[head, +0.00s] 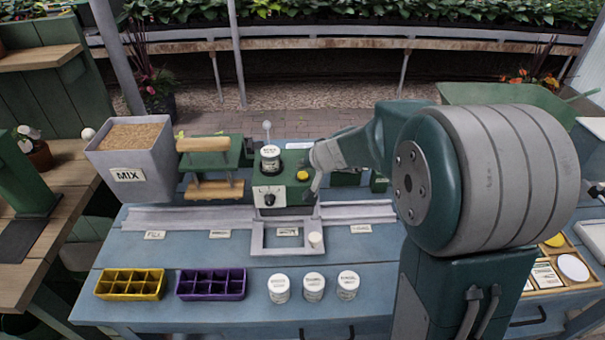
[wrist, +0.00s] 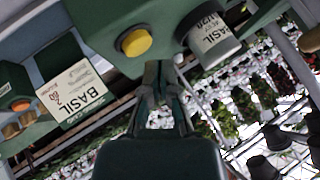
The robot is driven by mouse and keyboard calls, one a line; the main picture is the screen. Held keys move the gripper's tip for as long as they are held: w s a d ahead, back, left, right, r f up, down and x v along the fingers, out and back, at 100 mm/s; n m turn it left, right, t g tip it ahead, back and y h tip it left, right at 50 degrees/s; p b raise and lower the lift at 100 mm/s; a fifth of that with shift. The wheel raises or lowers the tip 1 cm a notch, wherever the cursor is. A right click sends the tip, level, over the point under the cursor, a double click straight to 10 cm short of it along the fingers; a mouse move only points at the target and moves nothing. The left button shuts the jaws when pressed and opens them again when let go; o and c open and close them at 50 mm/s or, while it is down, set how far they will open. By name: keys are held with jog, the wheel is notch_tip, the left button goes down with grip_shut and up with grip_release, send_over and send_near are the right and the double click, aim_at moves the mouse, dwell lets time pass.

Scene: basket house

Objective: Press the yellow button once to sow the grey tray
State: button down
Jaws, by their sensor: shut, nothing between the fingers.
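The yellow button (head: 303,175) sits on the green sowing station (head: 278,188), right of a white-lidded jar (head: 270,158). In the wrist view the button (wrist: 135,42) is round and on the green body, beside the jar (wrist: 210,38). My gripper (head: 313,192) is shut and empty, close to the right side of the button. In the wrist view its fingertips (wrist: 160,70) are slightly right of and below the button. I cannot tell whether they touch the station. A grey open frame (head: 258,238) lies in front of the station; I cannot make out a grey tray in it.
A grey rail (head: 170,217) crosses the blue bench. A yellow tray (head: 130,284), a purple tray (head: 211,284) and white-lidded jars (head: 314,288) stand at the front. A MIX bin (head: 130,175) is at left. A BASIL seed packet (wrist: 75,95) shows in the wrist view.

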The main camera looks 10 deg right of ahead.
aim_at(303, 177)
jog(key=shift+r, duration=2.55)
jog(key=shift+s+a+r, duration=0.1)
jog(key=shift+s+r, duration=0.05)
jog(key=shift+s, duration=0.1)
jog(key=s+a+r+n+g, duration=0.1)
jog(key=s+a+r, duration=0.1)
jog(key=s, duration=0.5)
jog(key=s+a+r+n+g, duration=0.1)
jog(key=s+r+n, duration=0.1)
jog(key=s, duration=0.4)
jog(key=s+d+n+h, duration=0.1)
jog(key=s+d+h, duration=0.2)
jog(key=s, duration=1.4)
jog(key=shift+f+g+h, duration=0.4)
